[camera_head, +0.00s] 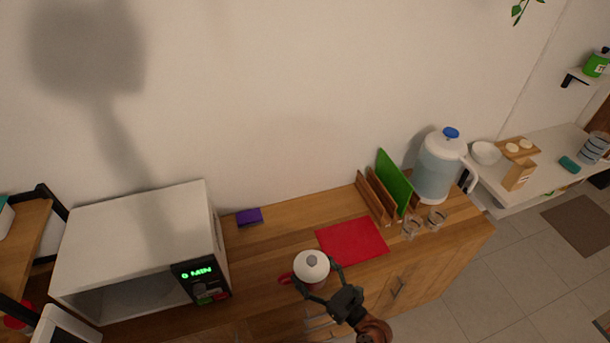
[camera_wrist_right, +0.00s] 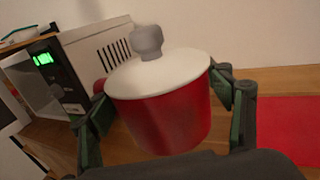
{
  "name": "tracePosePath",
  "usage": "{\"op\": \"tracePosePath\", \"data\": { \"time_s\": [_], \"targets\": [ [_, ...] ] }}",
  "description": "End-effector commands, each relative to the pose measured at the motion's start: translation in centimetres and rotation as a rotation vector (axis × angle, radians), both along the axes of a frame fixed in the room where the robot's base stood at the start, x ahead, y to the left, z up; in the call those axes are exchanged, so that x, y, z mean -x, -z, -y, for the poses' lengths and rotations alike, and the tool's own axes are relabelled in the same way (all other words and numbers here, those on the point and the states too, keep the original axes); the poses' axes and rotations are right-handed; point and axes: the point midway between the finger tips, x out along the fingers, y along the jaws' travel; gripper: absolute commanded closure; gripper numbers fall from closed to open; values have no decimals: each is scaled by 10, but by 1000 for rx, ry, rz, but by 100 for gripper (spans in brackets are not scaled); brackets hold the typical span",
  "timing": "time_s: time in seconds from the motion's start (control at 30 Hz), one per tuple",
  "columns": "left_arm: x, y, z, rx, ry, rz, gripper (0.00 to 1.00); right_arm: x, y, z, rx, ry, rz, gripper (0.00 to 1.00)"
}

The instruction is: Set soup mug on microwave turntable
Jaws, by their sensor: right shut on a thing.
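The soup mug (camera_head: 312,267) is red with a white lid and a grey knob, and a red handle points left in the head view. My right gripper (camera_head: 316,282) is shut on the mug around its sides, near the counter's front edge. In the right wrist view the mug (camera_wrist_right: 165,120) stands upright between the two fingers of the gripper (camera_wrist_right: 165,110). The white microwave (camera_head: 135,245) stands on the counter to the left, its display lit green. Its front looks open onto a dark interior. The turntable cannot be made out. My left gripper is not in view.
A red mat (camera_head: 352,240) lies right of the mug. A purple sponge (camera_head: 249,217) lies by the wall. A rack with a green board (camera_head: 394,181), a large water jug (camera_head: 440,170) and glasses (camera_head: 411,229) stand further right. Bare counter (camera_head: 262,262) lies between microwave and mug.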

Motion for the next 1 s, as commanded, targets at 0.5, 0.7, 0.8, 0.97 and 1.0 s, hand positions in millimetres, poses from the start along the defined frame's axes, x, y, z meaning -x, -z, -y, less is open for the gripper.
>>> {"op": "tracePosePath", "data": {
  "time_s": [0.5, 0.7, 0.8, 0.97, 1.0],
  "targets": [
    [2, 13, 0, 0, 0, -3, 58, -2, -42, 133, -9, 143, 1, 77],
    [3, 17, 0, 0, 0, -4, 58, 6, -62, 177, -2, 189, 3, 77],
    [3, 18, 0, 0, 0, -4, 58, 9, -68, 186, 1, 199, 4, 77],
    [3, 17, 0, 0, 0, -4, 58, 10, -70, 190, -1, 203, 4, 77],
    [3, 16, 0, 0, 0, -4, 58, 10, -71, 190, -1, 204, 4, 77]
  ]
}}
